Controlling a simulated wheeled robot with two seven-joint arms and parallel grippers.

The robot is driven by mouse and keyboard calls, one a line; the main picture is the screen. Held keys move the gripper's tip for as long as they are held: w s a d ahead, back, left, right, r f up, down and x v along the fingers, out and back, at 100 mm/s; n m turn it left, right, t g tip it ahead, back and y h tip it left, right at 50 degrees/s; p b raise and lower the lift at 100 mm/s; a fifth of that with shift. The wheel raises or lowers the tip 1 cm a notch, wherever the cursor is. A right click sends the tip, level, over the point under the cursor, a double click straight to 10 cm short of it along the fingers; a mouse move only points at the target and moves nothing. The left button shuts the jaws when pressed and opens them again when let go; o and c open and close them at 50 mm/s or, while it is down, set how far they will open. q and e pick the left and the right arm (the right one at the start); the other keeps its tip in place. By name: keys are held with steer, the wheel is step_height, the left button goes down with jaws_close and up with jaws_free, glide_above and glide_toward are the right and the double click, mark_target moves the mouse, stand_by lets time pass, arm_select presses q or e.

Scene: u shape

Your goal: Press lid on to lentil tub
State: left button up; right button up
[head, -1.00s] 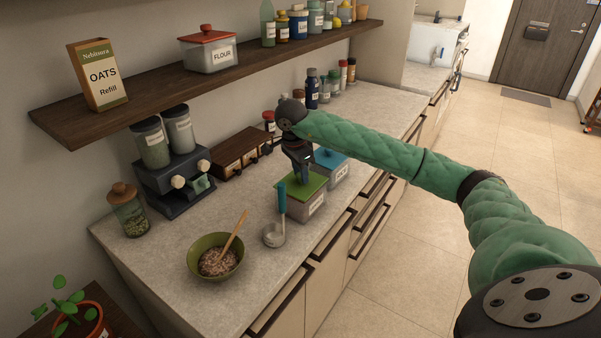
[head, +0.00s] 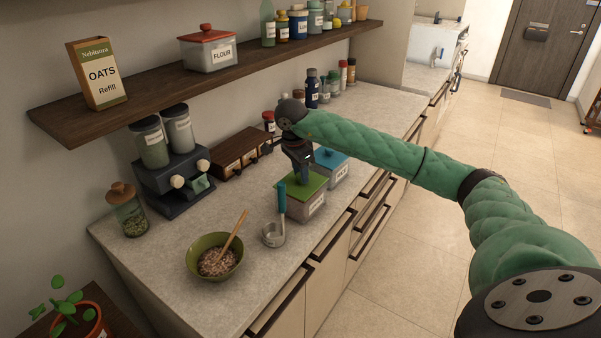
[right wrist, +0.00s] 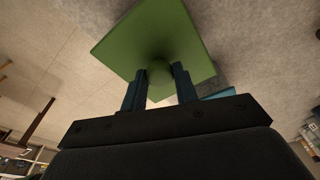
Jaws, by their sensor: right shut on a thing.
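The green square lid (head: 312,185) is on top of the lentil tub (head: 306,207), a clear box with a white label, near the counter's front edge. My right gripper (head: 303,176) is above it and shut on the lid's round knob. In the right wrist view the green lid (right wrist: 155,48) fills the upper middle, with the knob between the two fingers (right wrist: 160,82). The gripper hides part of the lid in the head view. I cannot tell whether the lid is fully seated on the rim. My left gripper is not in view.
A blue-lidded tub (head: 331,165) stands close behind the lentil tub. A teal-handled ladle (head: 275,233) is right in front, with a green bowl (head: 216,257) further left. A wooden drawer box (head: 242,152) stands behind, against the wall. Bare counter (head: 160,270) lies at the left.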

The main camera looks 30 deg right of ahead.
steer(key=o, duration=1.5)
steer(key=shift+o, duration=0.2)
steer(key=shift+r, duration=0.1)
steer(key=shift+r+p, duration=0.85)
steer(key=shift+r, duration=2.55)
jaws_close()
